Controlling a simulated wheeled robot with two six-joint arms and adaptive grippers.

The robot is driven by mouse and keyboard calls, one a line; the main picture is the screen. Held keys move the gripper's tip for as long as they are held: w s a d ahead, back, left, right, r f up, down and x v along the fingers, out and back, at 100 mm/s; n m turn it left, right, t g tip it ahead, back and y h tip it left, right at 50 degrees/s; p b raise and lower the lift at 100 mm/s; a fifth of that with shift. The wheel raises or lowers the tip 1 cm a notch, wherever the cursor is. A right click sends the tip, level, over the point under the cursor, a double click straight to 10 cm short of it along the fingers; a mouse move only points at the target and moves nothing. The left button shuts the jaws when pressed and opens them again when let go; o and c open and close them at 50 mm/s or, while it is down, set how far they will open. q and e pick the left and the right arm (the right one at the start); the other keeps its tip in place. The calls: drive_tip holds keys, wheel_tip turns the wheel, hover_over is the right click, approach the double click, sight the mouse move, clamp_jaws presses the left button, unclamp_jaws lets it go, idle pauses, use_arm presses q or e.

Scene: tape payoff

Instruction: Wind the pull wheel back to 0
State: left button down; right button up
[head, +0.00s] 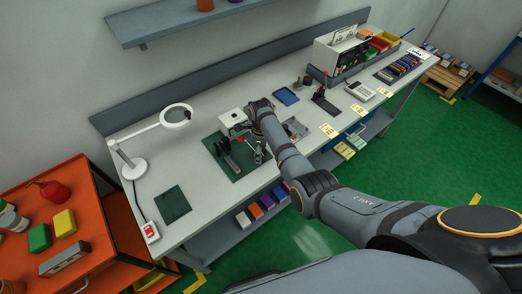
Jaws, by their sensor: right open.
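A small dark device with upright posts (224,146) stands on a dark green mat (234,174) on the workbench. A white box (232,122) with a small red part stands just behind it. The pull wheel and its scale are too small and partly covered by my arm, so I cannot read the wheel's position. My right gripper (258,155) points down over the right side of the mat, beside the device. It is open, and I see nothing held in it. Whether it touches the device I cannot tell. My left gripper is out of view.
A white magnifier lamp (135,166) stands at the bench's left, near a second green mat (172,204). A blue tray (286,96), a black stand (324,100) and a calculator (359,91) lie to the right. An orange cart (125,228) stands left of the bench.

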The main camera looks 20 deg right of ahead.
drive_tip(key=c, duration=1.1)
drive_tip(key=shift+c, duration=0.2)
